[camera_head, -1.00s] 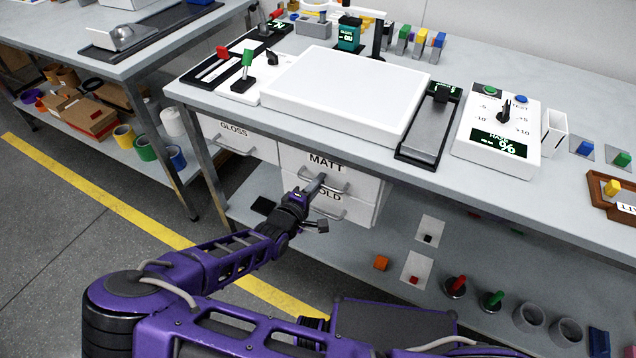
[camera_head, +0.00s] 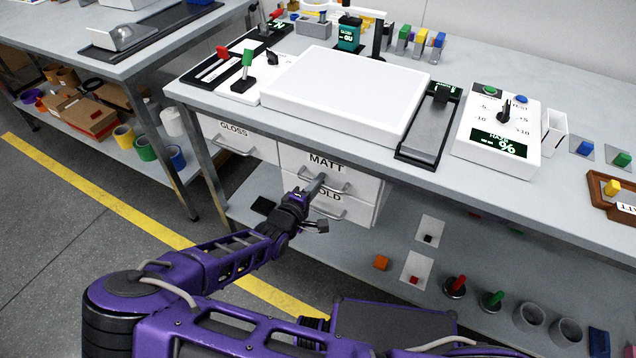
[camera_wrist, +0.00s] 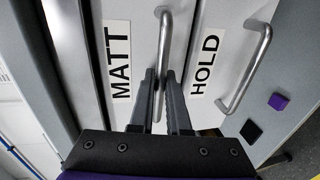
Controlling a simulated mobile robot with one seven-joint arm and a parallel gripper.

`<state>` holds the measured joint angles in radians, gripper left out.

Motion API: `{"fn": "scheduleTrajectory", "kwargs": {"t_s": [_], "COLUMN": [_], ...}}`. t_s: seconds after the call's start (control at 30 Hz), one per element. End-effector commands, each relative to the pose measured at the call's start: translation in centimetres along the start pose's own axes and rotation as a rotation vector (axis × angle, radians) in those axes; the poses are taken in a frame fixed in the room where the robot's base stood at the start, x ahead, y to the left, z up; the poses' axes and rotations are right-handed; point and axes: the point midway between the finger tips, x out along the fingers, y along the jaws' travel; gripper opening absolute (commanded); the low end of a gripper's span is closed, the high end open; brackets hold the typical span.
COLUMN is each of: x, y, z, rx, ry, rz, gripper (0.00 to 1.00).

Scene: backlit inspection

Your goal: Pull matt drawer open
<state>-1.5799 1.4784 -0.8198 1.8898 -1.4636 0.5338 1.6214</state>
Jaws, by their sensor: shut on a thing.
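The matt drawer (camera_head: 308,162) is a white front under the bench, labelled MATT, with a grey bar handle (camera_head: 336,188). Its front looks closed, about level with its neighbours. In the wrist view the matt drawer (camera_wrist: 128,25) stands at the left of the fingers, and its handle (camera_wrist: 165,40) runs down between them. My gripper (camera_head: 316,184) is at this handle, and in the wrist view my gripper (camera_wrist: 161,80) has its two fingers on either side of the bar, shut on it.
The gloss drawer (camera_head: 236,140) is to the left, and the hold drawer (camera_head: 345,210) is just below, its handle (camera_wrist: 250,75) close beside my fingers. The bench leg (camera_head: 203,165) stands left of the drawers. A lower shelf (camera_head: 300,240) lies beneath them.

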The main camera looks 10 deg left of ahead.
Motion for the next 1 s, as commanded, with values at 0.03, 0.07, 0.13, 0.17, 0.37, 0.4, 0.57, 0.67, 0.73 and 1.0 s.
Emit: {"fn": "scheduleTrajectory", "kwargs": {"t_s": [0.03, 0.07, 0.13, 0.17, 0.37, 0.4, 0.57, 0.67, 0.73, 1.0], "x": [0.0, 0.0, -0.1, -0.3, -2.8, -3.7, -8.0, -10.9, -12.8, -17.7], "y": [0.0, 0.0, 0.0, 0.0, -0.3, -0.5, -1.4, -2.1, -2.5, -3.7], "z": [0.0, 0.0, 0.0, 0.0, 0.0, -0.1, -0.1, -0.1, 0.0, 0.0], "rx": [0.0, 0.0, 0.0, 0.0, 0.0, -0.001, -0.001, -0.001, -0.001, -0.001], "ry": [0.0, 0.0, 0.0, 0.0, 0.001, 0.002, 0.003, 0.004, 0.003, 0.001], "rz": [0.0, 0.0, 0.0, 0.0, -0.002, -0.004, -0.004, -0.003, -0.003, -0.001], "gripper": [0.0, 0.0, 0.0, 0.0, 0.0, 0.0, 0.0, 0.0, 0.0, 0.0]}}
